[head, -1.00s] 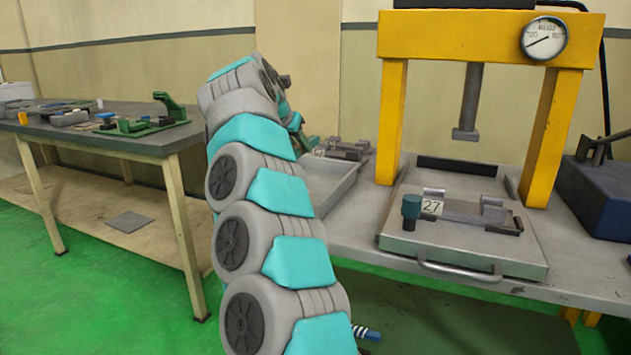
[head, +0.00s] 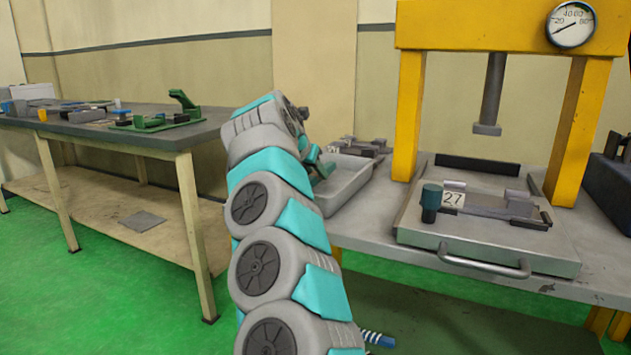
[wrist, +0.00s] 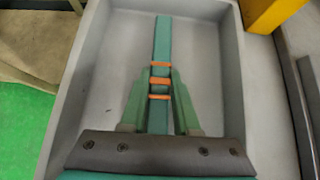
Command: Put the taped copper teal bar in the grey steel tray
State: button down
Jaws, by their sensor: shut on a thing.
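The teal bar (wrist: 163,42) with copper-coloured tape bands points away from me in the wrist view. My gripper (wrist: 161,76) is shut on it, with a green finger on each side of the taped part. The grey steel tray (wrist: 209,60) lies beneath and around the bar in that view. The bar is inside the tray's outline, but I cannot tell whether it touches the floor. In the head view the tray (head: 352,188) stands left of the yellow press, and my arm hides its left part and most of the gripper.
The yellow press (head: 410,110) stands right of the tray, with a plate and a fixture tagged 27 (head: 485,205) under its ram. A dark fixture (head: 362,147) sits behind the tray. Another bench (head: 160,140) with green tools stands at the left.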

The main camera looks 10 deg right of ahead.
jog(key=shift+f, duration=0.4)
jog(key=shift+f, duration=0.15)
jog(key=c, duration=0.7)
grip_release()
jog(key=shift+o, duration=0.2)
jog(key=shift+r, duration=0.25)
jog(key=b+v, duration=0.1)
jog(key=v, duration=1.1)
